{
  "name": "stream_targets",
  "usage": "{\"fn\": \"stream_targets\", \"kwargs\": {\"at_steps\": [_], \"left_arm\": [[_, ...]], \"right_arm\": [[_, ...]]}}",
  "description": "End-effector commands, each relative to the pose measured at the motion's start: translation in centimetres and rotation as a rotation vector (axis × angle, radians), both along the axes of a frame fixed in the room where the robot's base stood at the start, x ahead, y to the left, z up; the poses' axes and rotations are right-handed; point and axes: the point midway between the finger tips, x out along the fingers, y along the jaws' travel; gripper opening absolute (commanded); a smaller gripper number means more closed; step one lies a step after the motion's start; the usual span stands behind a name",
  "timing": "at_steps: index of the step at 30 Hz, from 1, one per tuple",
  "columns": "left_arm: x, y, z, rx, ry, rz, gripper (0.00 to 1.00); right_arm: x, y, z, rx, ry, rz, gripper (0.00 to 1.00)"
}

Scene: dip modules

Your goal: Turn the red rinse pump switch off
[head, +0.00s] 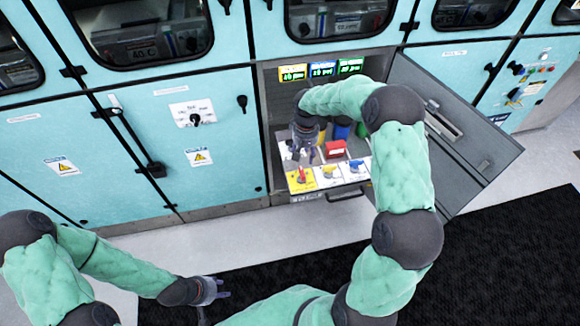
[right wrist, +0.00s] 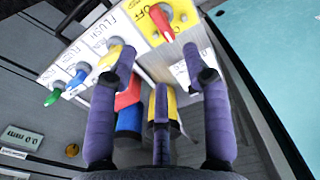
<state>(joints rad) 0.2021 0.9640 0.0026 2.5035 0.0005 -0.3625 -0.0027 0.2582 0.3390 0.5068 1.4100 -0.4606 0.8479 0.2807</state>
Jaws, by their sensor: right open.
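The red switch (head: 301,176) sits on a yellow plate at the front left of the pull-out panel inside the open cabinet. In the right wrist view the red switch (right wrist: 163,22) is a lever on a round base, beside printed "OFF" lettering. My right gripper (head: 312,156) is above and just behind the red switch. In the right wrist view its purple fingers (right wrist: 158,62) are spread and empty, with the switch beyond their tips, apart from them. My left gripper (head: 210,300) hangs low over the floor, away from the cabinet, its fingers apart and empty.
Yellow, blue and green switches stand in a row beside the red one; the blue switch (right wrist: 78,78) is clear in the wrist view. A red block (head: 335,149) and coloured cylinders stand behind. The open cabinet door (head: 455,135) bounds the right side. Displays (head: 322,69) glow above.

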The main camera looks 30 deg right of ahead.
Motion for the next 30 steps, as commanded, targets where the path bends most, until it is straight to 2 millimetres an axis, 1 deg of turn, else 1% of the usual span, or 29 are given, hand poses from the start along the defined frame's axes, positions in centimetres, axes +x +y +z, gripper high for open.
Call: {"fn": "stream_targets", "kwargs": {"at_steps": [1, 9, 15, 18, 21, 29, 30], "left_arm": [[0.0, 0.0, -0.4, 0.000, 0.001, 0.000, 0.40], [0.0, 0.0, -1.7, 0.000, 0.000, 0.000, 0.40], [0.0, 0.0, -2.3, 0.000, 0.000, 0.000, 0.40], [0.0, 0.0, -2.5, 0.000, -0.001, 0.000, 0.40], [0.0, 0.0, -2.5, 0.000, -0.001, 0.001, 0.40], [0.0, 0.0, -2.5, 0.000, -0.001, 0.001, 0.40], [0.0, 0.0, -2.5, 0.000, -0.001, 0.001, 0.40]], "right_arm": [[-0.1, 0.1, -1.0, 0.001, 0.003, 0.001, 0.49], [-0.1, 0.1, -5.9, 0.003, 0.002, 0.001, 0.49], [0.0, 0.1, -8.5, 0.001, 0.000, 0.002, 0.49], [0.0, 0.1, -9.3, 0.002, 0.001, 0.001, 0.49], [0.0, 0.1, -9.6, 0.002, 0.000, 0.001, 0.49], [0.0, 0.1, -9.7, 0.002, 0.000, 0.001, 0.49], [0.0, 0.1, -9.7, 0.002, 0.000, 0.002, 0.46]]}}
